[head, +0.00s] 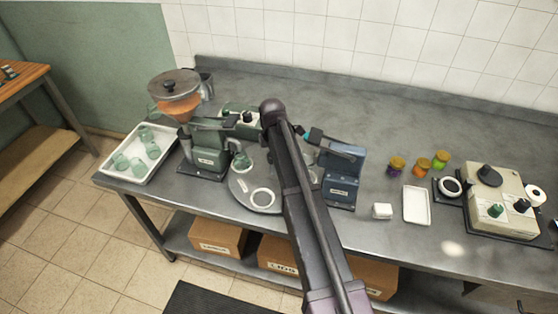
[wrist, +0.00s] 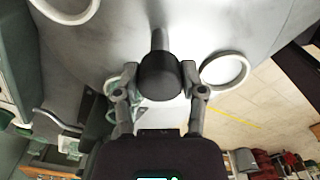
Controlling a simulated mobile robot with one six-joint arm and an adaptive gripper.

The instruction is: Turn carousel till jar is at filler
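The carousel is a round grey disc (head: 240,184) with white rings, in front of the green filler (head: 208,140) with its orange hopper. A pale green jar (head: 241,161) stands at the disc's back left, beside the filler; I cannot tell whether it is exactly under the outlet. An empty ring (head: 263,198) shows at the front. The wrist view shows the disc (wrist: 200,30), a ring (wrist: 225,70) and a dark knob (wrist: 160,76) on a peg. My gripper (wrist: 160,82) has its fingers on both sides of this knob, seemingly touching it. My arm hides the disc's right side.
A white tray (head: 169,163) with several green jars is at left. A blue machine (head: 344,172) stands right of the carousel. Lidded jars (head: 419,165), a white tray (head: 417,204) and a control box (head: 495,200) are further right. The counter behind is mostly clear.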

